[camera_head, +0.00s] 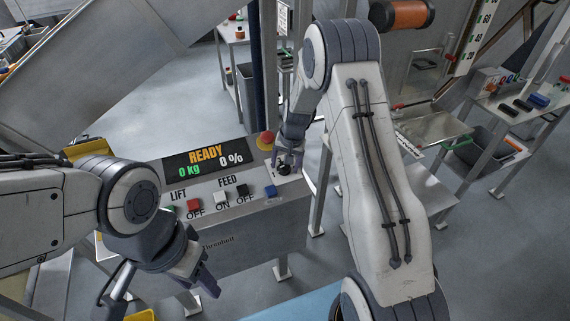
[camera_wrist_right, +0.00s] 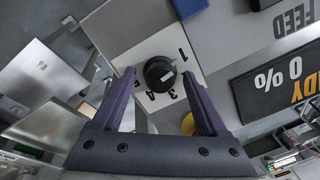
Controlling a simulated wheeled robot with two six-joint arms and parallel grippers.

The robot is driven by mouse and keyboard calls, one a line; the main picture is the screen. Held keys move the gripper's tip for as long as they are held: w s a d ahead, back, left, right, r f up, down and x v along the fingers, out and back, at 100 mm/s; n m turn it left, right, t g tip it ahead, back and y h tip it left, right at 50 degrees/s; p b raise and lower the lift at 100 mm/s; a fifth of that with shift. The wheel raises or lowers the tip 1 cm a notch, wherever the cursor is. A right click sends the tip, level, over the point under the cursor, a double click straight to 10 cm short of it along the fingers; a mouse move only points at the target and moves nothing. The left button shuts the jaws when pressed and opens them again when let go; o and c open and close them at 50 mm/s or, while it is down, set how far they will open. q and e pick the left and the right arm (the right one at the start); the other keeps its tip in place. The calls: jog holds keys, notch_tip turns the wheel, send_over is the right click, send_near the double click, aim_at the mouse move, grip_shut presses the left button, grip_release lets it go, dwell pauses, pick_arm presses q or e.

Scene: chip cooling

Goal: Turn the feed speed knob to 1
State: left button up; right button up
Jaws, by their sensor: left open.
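The feed speed knob (camera_wrist_right: 160,75) is a round black knob on a white dial plate with printed numbers, among them 1, 3 and 4. In the head view the knob (camera_head: 284,170) sits at the panel's right end. A pale mark shows on it; its exact setting is hard to read. My right gripper (camera_wrist_right: 159,73) has its fingers apart, one on each side of the knob, with gaps visible. In the head view the right gripper (camera_head: 288,153) is just above the knob. My left gripper (camera_head: 200,275) is open and empty, in front of the panel's left part.
The display (camera_head: 205,158) reads READY, 0 kg, 0 %. A red emergency button (camera_head: 265,139) on a yellow base stands close left of the right gripper. A blue button (camera_head: 270,191), a black button (camera_head: 243,190) and a white button (camera_head: 221,196) line the panel.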

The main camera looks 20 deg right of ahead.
jog(key=b+v, duration=0.1)
jog(key=v, duration=0.9)
jog(key=shift+r+b, duration=0.2)
jog(key=shift+b, duration=0.15)
jog(key=shift+s+a, duration=0.1)
jog(key=shift+s, duration=0.05)
